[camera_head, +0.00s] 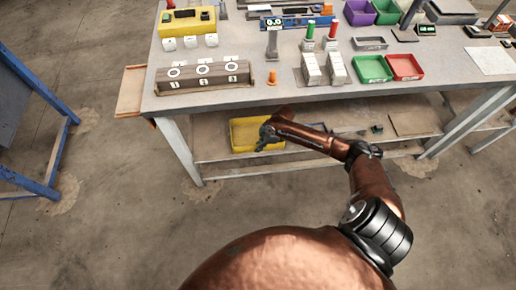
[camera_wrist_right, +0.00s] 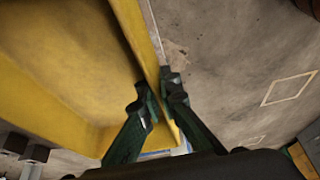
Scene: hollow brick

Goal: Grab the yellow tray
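The yellow tray (camera_head: 242,136) sits on the lower shelf of the workbench in the head view, near the shelf's left part. My right arm reaches down to it, and my right gripper (camera_head: 268,136) is at its right side, covering part of it. In the right wrist view the tray (camera_wrist_right: 70,60) fills the left side. My right gripper (camera_wrist_right: 160,92) straddles the tray's wall there, one finger inside and one outside. The fingertips are close together with the thin wall between them, and look shut on it. My left gripper is not in view.
The workbench top (camera_head: 300,97) overhangs the lower shelf (camera_head: 215,155). It bears a numbered block (camera_head: 203,77), a green bin (camera_head: 373,69) and a red bin (camera_head: 405,67). A blue frame (camera_head: 62,135) stands at the left. The floor (camera_head: 110,220) in front is clear.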

